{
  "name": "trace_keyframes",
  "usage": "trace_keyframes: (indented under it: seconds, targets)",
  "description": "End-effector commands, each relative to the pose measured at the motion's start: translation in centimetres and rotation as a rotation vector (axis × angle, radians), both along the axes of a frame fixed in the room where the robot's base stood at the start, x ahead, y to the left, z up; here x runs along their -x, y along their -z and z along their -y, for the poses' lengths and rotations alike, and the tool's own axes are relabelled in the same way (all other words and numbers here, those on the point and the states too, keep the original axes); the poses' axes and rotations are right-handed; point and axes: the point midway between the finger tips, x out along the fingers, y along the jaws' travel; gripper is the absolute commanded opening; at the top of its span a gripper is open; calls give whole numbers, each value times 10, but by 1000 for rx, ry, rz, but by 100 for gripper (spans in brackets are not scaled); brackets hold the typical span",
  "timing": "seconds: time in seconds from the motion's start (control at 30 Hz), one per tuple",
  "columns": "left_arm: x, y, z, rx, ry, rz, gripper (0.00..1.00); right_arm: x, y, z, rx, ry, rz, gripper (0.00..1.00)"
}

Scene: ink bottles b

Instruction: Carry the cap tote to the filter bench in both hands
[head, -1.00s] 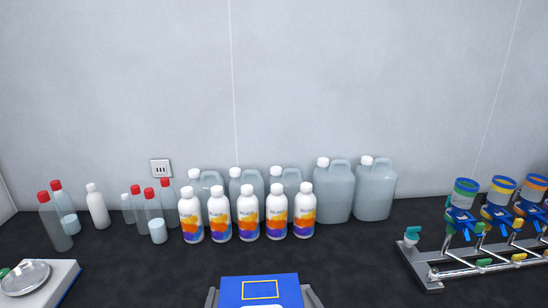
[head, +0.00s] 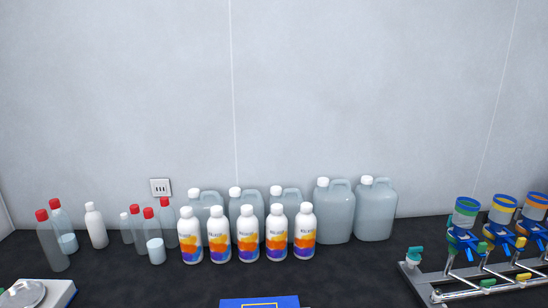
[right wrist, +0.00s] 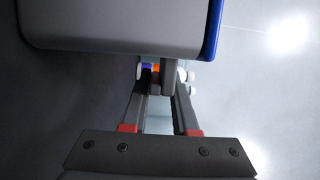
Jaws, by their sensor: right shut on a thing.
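The blue cap tote (head: 235,303), with a yellow outline on its face, shows only as a strip at the bottom edge of the head view. In the right wrist view its grey side with a blue edge (right wrist: 120,28) fills the upper left. My right gripper (right wrist: 165,85) is shut on the tote, at a small grey part between the fingertips. My left gripper is out of view. The tote's inside and lower part are hidden. A filter rack (head: 480,280) with blue-rimmed cups stands on the dark bench at the right.
Several colourful labelled bottles (head: 248,240) stand mid-bench, with large grey jugs (head: 335,212) behind. Red-capped bottles (head: 52,245) stand at the left, and a balance (head: 30,294) is at the lower left. The bench (head: 355,270) is bare between the bottles and the rack.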

Motion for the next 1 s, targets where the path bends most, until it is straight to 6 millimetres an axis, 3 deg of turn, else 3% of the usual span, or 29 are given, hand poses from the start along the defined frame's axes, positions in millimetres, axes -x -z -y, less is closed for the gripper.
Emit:
trace_keyframes:
  seconds: [0.07, 0.1, 0.3, 0.5, 0.53, 0.7, 1.0]
  targets:
    - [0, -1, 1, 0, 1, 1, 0, 0, 0, -1, 0, -2, 0, 0]
    - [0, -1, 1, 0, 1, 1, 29, 0, 0, -1, 0, -2, 0, 0]
    - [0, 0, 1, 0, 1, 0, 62, 0, 0, -1, 0, -2, 0, 0]
    - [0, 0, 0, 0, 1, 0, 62, 0, 0, -1, -1, -2, 0, 0]
    - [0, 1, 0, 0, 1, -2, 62, 0, 1, -1, 1, -2, -2, 33]
    - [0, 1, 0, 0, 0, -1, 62, 0, 1, 0, 0, -1, -1, 62]
    - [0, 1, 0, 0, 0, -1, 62, 0, 0, 0, 0, 0, -1, 62]
